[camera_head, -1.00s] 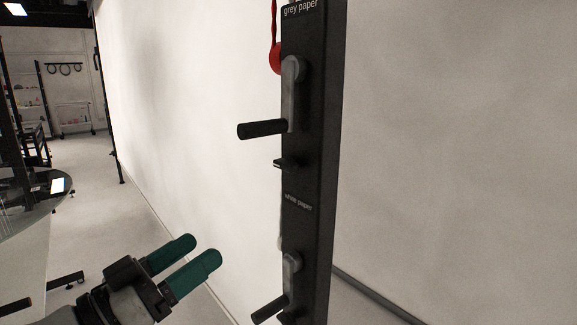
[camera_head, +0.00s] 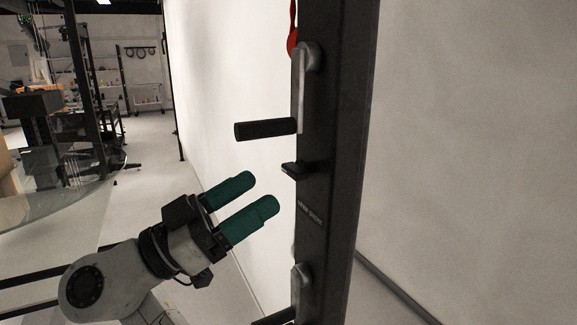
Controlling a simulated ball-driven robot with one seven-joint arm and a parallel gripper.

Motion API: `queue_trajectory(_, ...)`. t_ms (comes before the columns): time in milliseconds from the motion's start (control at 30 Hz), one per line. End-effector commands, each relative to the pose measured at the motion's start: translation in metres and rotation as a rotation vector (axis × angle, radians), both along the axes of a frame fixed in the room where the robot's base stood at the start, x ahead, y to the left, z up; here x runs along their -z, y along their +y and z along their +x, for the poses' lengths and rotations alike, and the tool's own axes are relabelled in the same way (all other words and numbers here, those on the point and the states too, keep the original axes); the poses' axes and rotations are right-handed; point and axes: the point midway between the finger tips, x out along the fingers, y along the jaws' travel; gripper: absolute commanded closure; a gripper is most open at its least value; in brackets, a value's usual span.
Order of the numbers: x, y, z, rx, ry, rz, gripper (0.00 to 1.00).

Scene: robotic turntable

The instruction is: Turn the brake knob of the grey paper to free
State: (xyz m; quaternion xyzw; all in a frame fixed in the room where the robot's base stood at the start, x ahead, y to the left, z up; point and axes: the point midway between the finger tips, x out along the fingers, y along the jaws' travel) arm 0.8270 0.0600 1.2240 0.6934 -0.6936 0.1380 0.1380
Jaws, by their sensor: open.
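A black upright post (camera_head: 338,150) carries the paper controls. The upper crank (camera_head: 302,88), under the grey paper label in the earlier frame, has a grey arm and a black handle (camera_head: 265,130) pointing left. Below it a small black knob (camera_head: 291,169) sticks out from the post, above the white paper label (camera_head: 310,212); it looks like the brake knob. My gripper (camera_head: 258,192) has two green fingers, open and empty. It is left of and a little below the knob in the picture, apart from it.
A lower crank (camera_head: 302,285) sits on the post, its black handle (camera_head: 273,318) cut by the bottom edge. A red piece (camera_head: 292,40) hangs at the post's top left. White paper backdrop stands behind. A glass-topped table (camera_head: 60,185) is at left, with open floor between.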

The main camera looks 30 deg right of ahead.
Motion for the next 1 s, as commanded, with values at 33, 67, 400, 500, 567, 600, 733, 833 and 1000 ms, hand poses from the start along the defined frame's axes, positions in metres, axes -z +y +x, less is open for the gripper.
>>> queue_trajectory(33,-0.006,-0.010,-0.001,0.003,-0.001,0.001,0.23)
queue_trajectory(67,-0.008,-0.015,-0.001,0.003,0.000,0.001,0.23)
queue_trajectory(400,-0.023,-0.055,0.000,0.001,0.001,0.001,0.23)
queue_trajectory(500,-0.024,-0.059,0.000,0.000,0.001,0.000,0.23)
queue_trajectory(567,-0.025,-0.060,0.000,0.000,0.001,0.000,0.23)
queue_trajectory(600,-0.025,-0.060,0.000,0.000,0.000,0.000,0.23)
queue_trajectory(733,-0.024,-0.060,0.000,-0.001,0.000,0.000,0.23)
queue_trajectory(833,-0.024,-0.060,0.000,0.000,0.000,0.000,0.28)
queue_trajectory(1000,-0.024,-0.059,0.000,0.000,0.000,0.000,0.44)
